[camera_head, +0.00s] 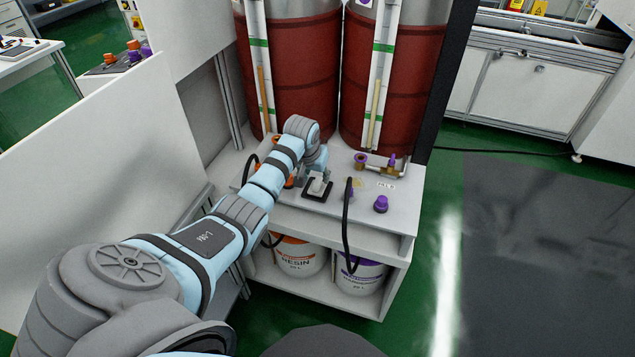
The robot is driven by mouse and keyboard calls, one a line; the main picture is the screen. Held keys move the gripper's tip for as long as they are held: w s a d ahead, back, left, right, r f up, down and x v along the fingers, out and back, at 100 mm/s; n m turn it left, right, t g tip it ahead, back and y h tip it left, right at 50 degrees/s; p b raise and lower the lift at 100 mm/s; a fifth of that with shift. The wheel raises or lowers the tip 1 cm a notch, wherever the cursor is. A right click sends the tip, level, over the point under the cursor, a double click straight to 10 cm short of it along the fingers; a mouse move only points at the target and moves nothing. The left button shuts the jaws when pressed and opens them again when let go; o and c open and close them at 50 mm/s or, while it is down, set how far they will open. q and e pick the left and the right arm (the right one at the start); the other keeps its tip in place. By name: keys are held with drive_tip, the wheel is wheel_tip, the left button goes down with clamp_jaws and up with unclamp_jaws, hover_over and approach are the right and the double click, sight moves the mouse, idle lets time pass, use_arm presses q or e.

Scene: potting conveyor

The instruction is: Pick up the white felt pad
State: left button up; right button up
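My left arm reaches from the lower left to a small white bench top. Its gripper (318,181) points down over a small black square holder (309,196) on the bench. Something pale shows inside the holder's dark rim, partly under the gripper; it may be the white felt pad, but at this size I cannot tell it from the gripper's own light parts. Whether the fingers are open or shut, or touch anything, is too small to see. My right gripper is not in view.
The bench (395,212) bears a purple cap (381,204), brass fittings (385,166) and a black hose (346,225). Two red drums (290,70) stand behind. A resin bucket (300,257) and a purple-labelled bucket (362,277) sit below. A white panel (100,150) borders the left; floor is clear right.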

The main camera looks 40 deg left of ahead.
sight(317, 182)
use_arm(q)
drive_tip(key=b+x, duration=0.1)
drive_tip(key=x, duration=0.2)
drive_tip(key=shift+s+d+f, duration=0.15)
drive_tip(key=shift+s, duration=0.05)
drive_tip(key=shift+f, duration=0.1)
drive_tip(key=shift+w, duration=0.1)
drive_tip(key=shift+c, duration=0.4)
drive_tip(key=c, duration=0.8)
drive_tip(key=shift+c, duration=0.2)
drive_tip(key=shift+r, duration=0.5)
wheel_tip(317, 182, up, 19)
drive_tip(key=p, duration=0.3)
drive_tip(key=shift+p, duration=0.35)
